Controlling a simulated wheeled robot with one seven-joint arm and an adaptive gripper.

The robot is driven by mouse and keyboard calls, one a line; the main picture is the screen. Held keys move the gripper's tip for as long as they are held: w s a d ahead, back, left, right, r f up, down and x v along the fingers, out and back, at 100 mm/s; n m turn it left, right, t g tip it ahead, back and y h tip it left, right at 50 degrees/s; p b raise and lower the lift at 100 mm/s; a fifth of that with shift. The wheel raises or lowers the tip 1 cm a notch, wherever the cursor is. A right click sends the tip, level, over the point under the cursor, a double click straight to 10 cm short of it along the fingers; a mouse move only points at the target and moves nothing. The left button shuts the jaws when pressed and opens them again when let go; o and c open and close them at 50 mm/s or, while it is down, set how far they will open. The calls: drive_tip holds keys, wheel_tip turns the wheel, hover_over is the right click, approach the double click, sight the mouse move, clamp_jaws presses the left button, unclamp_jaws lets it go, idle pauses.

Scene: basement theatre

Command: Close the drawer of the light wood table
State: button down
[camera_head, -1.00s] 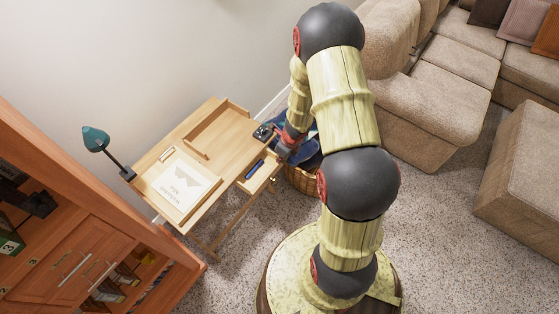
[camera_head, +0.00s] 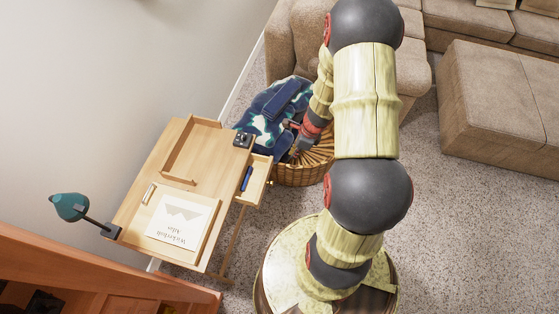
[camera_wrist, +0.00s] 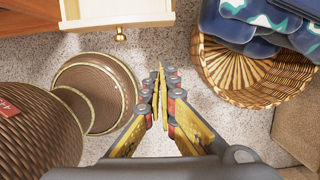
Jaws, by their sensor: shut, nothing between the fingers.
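The light wood table (camera_head: 136,217) stands against the wall at the left in the head view. Its drawer (camera_head: 264,165) sticks out open from the right side, with a blue pen-like item (camera_head: 246,178) inside. The drawer's small brass knob (camera_head: 270,183) also shows in the wrist view (camera_wrist: 120,35), on the drawer front (camera_wrist: 116,20) at the top left. My gripper (camera_wrist: 158,73) is shut and empty, below and right of the knob in that view, apart from the drawer. In the head view my gripper (camera_head: 293,152) is over the basket's edge, partly hidden.
A wicker basket (camera_head: 298,177) with blue patterned cloth (camera_head: 268,112) stands beside the drawer; it fills the upper right of the wrist view (camera_wrist: 224,80). A teal lamp (camera_head: 70,207), frame and dark device (camera_head: 243,139) are on the table. Sofa and ottoman (camera_head: 500,100) are right.

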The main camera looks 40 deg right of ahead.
drive_tip(key=w+a+f+b, duration=0.4)
drive_tip(key=w+f+b, duration=0.1)
drive_tip(key=f, duration=0.4)
drive_tip(key=shift+f, duration=0.35)
drive_tip(key=shift+w+a, duration=0.1)
drive_tip(key=shift+a, duration=0.05)
drive_tip(key=p, duration=0.3)
hover_over(263, 167)
drive_tip(key=shift+s+d+r, duration=0.15)
drive_tip(key=shift+s+d, duration=0.2)
drive_tip(key=shift+d, duration=0.05)
drive_tip(key=shift+w+a, duration=0.45)
drive_tip(key=shift+w, duration=0.05)
drive_tip(key=shift+s+d+f, duration=0.1)
drive_tip(key=shift+s+f, duration=0.05)
drive_tip(key=shift+f, duration=0.05)
